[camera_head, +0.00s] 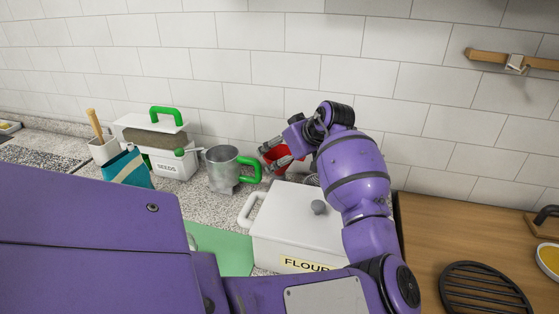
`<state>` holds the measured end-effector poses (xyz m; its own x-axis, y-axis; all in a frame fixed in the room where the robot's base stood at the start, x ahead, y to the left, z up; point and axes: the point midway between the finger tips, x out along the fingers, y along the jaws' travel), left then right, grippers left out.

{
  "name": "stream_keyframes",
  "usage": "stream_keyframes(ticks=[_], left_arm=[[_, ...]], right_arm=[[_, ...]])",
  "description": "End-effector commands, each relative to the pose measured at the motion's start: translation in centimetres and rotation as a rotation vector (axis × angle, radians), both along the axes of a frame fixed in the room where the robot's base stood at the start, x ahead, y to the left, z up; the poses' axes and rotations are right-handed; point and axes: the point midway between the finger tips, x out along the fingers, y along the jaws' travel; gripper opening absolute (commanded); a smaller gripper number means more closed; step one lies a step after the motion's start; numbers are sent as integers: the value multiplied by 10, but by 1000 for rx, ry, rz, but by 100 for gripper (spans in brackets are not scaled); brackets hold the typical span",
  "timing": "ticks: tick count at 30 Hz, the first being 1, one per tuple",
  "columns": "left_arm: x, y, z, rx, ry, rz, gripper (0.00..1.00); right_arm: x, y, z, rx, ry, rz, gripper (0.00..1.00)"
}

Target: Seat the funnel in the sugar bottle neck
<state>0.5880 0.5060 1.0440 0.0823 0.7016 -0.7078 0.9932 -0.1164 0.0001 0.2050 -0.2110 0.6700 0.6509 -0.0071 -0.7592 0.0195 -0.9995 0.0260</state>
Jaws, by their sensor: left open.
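My left gripper (268,156) is open, above and behind the flour box, with its fingers pointing left. A red object (281,155), possibly the funnel, shows right at its fingers. The gripper partly covers it, so I cannot tell its full shape or whether it touches the fingers. I cannot make out a sugar bottle; the space behind the flour box and under the gripper is hidden. My right gripper is not in view.
A white FLOUR box (290,220) with a knobbed lid stands in front of the gripper. A metal jug (222,172) with a green handle is left of it. A SEEDS box (172,163) stands farther left. A wooden board (430,220) bears a black grate (484,290). A tiled wall closes the back.

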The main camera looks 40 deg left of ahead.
Motion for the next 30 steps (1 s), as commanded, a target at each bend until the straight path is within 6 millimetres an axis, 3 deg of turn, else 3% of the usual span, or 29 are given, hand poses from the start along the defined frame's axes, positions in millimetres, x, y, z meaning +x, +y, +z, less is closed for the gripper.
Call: stream_keyframes(ticks=[4, 12, 21, 30], left_arm=[[1, 11, -10, 1, 2, 1, 86], [1, 12, -12, 0, 1, 0, 84], [1, 12, -12, 0, 1, 0, 47], [1, 12, -10, 1, 0, 0, 46]], right_arm=[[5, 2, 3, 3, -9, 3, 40], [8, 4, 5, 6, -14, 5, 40], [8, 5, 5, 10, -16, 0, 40], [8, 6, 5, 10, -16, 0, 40]])
